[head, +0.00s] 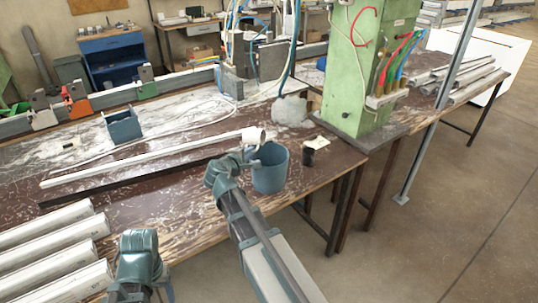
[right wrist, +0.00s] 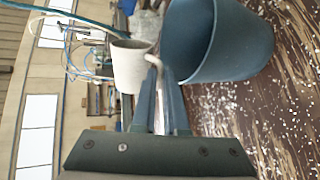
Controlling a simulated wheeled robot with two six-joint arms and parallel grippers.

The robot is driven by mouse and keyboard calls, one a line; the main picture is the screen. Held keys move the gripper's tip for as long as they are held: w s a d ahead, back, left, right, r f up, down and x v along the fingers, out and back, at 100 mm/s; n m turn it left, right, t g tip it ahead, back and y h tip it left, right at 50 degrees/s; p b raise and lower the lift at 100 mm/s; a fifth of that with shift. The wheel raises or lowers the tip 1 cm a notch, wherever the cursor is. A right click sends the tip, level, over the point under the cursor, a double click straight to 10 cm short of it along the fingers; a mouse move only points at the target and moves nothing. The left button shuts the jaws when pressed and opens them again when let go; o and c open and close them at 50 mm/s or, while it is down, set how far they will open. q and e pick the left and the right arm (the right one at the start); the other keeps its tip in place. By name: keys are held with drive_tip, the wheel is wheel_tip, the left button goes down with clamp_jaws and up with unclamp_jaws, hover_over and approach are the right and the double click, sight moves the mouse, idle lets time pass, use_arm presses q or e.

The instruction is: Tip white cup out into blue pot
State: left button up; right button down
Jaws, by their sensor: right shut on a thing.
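The blue pot (head: 269,172) stands upright near the bench's right front edge. The white cup (head: 252,136) is up at the pot's back left rim in the head view, lying over on its side with its mouth to the right. My right gripper (head: 250,156) is shut on the cup's handle. In the right wrist view the fingers (right wrist: 160,72) close on the handle, with the cup (right wrist: 129,68) left of them and the pot (right wrist: 222,45) to the right.
A small black container (head: 308,157) stands right of the pot. A long white profile (head: 140,161) lies behind my arms, and several more (head: 55,240) lie at the front left. A green column (head: 358,70) rises behind the pot. A blue bracket (head: 124,128) stands at the left.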

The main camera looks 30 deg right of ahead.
drive_tip(key=w+a+f+n+g+h+b, duration=0.3)
drive_tip(key=w+a+f+n+h+b, duration=0.1)
drive_tip(key=n+b, duration=0.8)
drive_tip(key=shift+w+a+f+h+b, duration=0.15)
drive_tip(key=shift+w+f+h+b, duration=0.35)
drive_tip(key=shift+h, duration=0.6)
drive_tip(key=shift+f, duration=0.2)
